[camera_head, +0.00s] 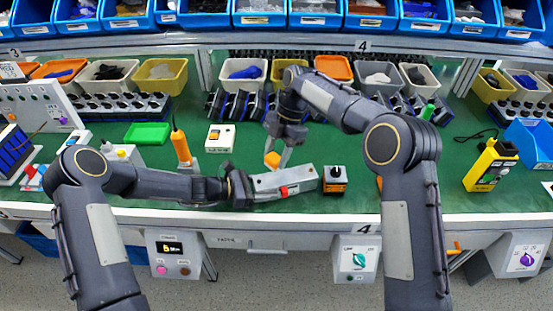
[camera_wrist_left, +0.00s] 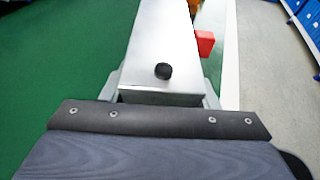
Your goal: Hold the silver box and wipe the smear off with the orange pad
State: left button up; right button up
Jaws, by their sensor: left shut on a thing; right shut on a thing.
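The silver box (camera_head: 298,178) lies on the green table near its front edge, with a red part (camera_head: 284,191) on its front side. My left gripper (camera_head: 257,188) is shut on the box's left end. In the left wrist view the box (camera_wrist_left: 160,45) stretches away between the fingers, with a black knob (camera_wrist_left: 163,71) on its near end. My right gripper (camera_head: 282,152) is shut on the orange pad (camera_head: 272,160) and holds it just above or at the box's upper left part. I cannot tell whether they touch. No smear can be made out.
A small orange and black switch box (camera_head: 335,180) stands just right of the silver box. A white and yellow device (camera_head: 220,138), an orange-handled tool (camera_head: 180,146) and a green tray (camera_head: 147,133) are behind to the left.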

jog(key=shift+r, duration=0.1)
jog(key=shift+r, duration=1.5)
pick_arm(q)
jog(key=o, duration=1.1)
